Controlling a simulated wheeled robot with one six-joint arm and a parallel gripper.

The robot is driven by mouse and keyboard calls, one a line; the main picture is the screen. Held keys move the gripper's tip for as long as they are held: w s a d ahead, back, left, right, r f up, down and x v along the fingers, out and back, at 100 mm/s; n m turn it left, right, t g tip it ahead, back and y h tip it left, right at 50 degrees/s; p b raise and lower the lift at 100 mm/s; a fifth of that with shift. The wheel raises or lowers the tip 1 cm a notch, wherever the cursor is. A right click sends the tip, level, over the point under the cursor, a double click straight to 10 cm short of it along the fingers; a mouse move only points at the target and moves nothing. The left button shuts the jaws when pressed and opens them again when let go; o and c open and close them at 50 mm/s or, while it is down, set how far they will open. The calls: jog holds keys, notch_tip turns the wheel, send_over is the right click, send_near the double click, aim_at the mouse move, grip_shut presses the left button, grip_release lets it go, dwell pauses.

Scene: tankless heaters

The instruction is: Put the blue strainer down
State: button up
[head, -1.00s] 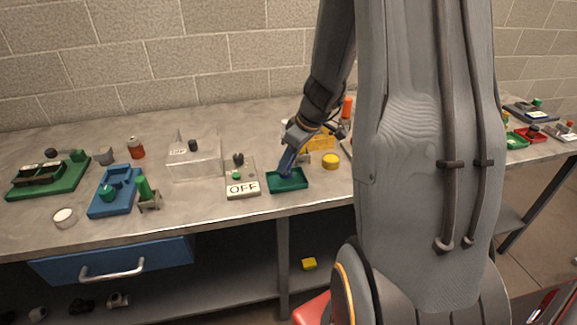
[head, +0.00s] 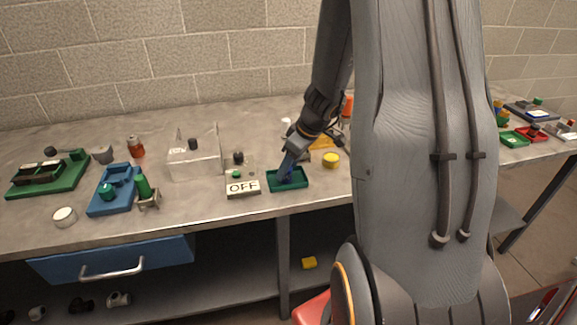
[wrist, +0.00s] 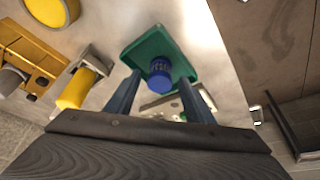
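The blue strainer (wrist: 160,74) is a small dark blue cylinder. In the wrist view it stands on the green tray (wrist: 146,48), between my two fingertips. My gripper (wrist: 160,82) is open, with a visible gap on each side of the strainer. In the head view my gripper (head: 288,171) points down into the green tray (head: 301,185). There my fingers mostly hide the strainer.
The OFF sign block (head: 242,188) stands just left of the green tray. A yellow round piece (head: 331,160) lies to its right. A clear box (head: 195,163) and a blue tray (head: 118,200) are further left. Bare tabletop lies in front.

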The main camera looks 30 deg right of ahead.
jog(key=shift+r, duration=0.1)
jog(key=shift+r+p, duration=0.15)
jog(key=shift+p, duration=0.25)
jog(key=b+v, duration=0.2)
jog(key=v, duration=0.9)
jog(key=s+a+f+m+g+h, duration=0.1)
jog(key=s+a+f+m, duration=0.1)
jog(key=s+a, duration=0.3)
jog(key=s+a+f+m+g+h, duration=0.1)
jog(key=s+a, duration=0.5)
jog(key=a, duration=0.6)
jog(key=f+m, duration=0.1)
jog(key=m, duration=0.1)
jog(key=shift+a+f+m, duration=0.3)
jog(key=shift+f+m, duration=0.1)
jog(key=shift+f+b, duration=0.6)
jog(key=shift+b, duration=0.2)
